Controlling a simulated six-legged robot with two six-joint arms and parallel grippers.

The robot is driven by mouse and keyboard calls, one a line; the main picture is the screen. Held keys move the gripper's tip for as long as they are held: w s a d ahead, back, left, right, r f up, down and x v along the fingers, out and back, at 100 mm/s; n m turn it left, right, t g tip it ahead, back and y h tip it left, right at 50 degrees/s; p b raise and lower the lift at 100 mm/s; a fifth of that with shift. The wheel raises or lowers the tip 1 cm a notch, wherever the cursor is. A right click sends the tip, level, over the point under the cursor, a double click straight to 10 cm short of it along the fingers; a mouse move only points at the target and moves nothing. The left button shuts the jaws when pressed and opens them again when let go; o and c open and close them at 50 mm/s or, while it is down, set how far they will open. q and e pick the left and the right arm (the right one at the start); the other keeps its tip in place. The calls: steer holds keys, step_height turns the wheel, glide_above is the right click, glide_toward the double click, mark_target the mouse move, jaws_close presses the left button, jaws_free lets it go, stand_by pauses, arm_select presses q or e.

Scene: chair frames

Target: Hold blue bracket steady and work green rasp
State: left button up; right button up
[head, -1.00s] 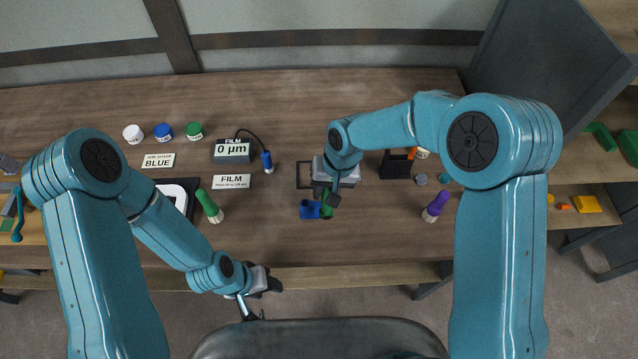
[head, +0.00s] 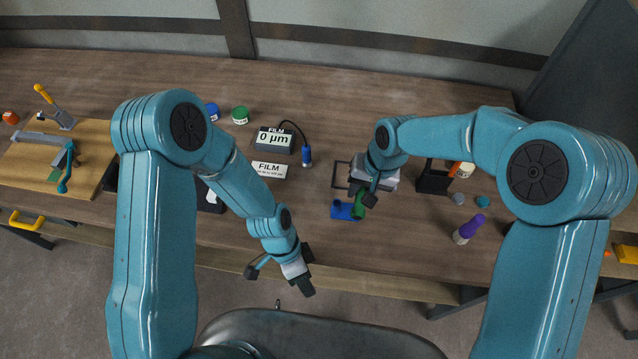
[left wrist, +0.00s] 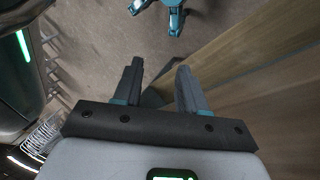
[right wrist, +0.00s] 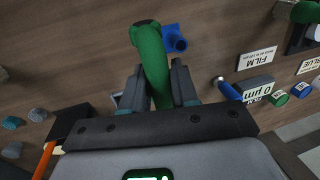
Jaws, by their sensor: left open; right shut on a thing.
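The blue bracket (head: 341,210) is on the bench near its front edge; it also shows beyond the fingers in the right wrist view (right wrist: 175,42). My right gripper (head: 364,193) is shut on the green rasp (head: 359,206), which lies just right of the bracket. In the right wrist view the rasp (right wrist: 152,62) is a curved green piece between the fingers. I cannot tell whether it touches the bracket. My left gripper (head: 280,283) is open and empty, in front of the bench edge and left of the bracket. In the left wrist view its fingers (left wrist: 155,88) have nothing between them.
A film gauge (head: 273,139) with a corded blue probe (head: 307,156) reads 0 µm behind the bracket. A film label (head: 269,170) lies before it. Bare wood lies between probe and bracket.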

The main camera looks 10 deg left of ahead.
arm_select(q)
step_height(320, 180, up, 2)
steer(key=d+r+m+g, duration=0.1)
steer(key=d+m+g, duration=0.15)
steer(key=m, duration=0.35)
steer(key=t+h, duration=0.2)
steer(key=t, duration=0.4)
glide_toward(334, 202)
steer(key=f, duration=0.2)
steer(key=x, duration=0.7)
steer(key=shift+s+d+r, duration=0.1)
steer(key=shift+d+r, duration=0.15)
steer(key=shift+d, duration=0.15)
steer(key=shift+d+f, duration=0.15)
steer(key=shift+f, duration=0.3)
steer(key=shift+d, duration=0.1)
steer(key=c, duration=0.8)
jaws_close()
steer(key=shift+f, duration=0.1)
steer(key=o, duration=0.9)
jaws_free()
